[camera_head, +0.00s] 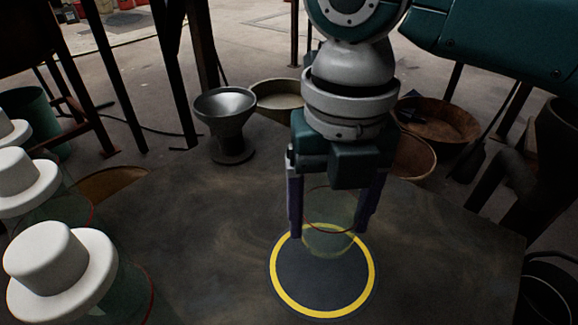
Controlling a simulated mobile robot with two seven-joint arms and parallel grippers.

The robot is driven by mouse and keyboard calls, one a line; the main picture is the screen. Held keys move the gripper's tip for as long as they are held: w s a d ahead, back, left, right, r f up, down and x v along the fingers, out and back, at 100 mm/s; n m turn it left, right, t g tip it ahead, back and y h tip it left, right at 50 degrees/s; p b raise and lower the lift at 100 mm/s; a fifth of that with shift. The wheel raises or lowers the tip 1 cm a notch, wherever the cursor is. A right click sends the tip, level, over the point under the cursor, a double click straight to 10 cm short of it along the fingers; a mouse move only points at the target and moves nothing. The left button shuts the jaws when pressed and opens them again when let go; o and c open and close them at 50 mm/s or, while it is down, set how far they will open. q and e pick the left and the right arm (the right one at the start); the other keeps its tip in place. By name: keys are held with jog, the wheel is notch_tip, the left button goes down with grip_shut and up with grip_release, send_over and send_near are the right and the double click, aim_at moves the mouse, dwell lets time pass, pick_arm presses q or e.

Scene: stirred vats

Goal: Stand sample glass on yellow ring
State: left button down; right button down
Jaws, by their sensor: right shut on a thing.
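The yellow ring (322,311) is painted around a dark disc on the dark table top. My right gripper (332,222) is over the far part of the ring, pointing down. It is shut on a clear sample glass (330,212), with one finger on each side of it. The glass looks upright, with a thin reddish line around it. Its lower end overlaps the far inside of the ring in the picture; I cannot tell whether it touches the table. My left gripper is not in view.
Several glass vessels with white lids (60,265) stand along the left side. The table top around the ring is clear.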

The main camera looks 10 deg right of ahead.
notch_tip(320, 180, down, 6)
jog(key=b, duration=0.3)
jog(key=shift+f, duration=0.15)
grip_release()
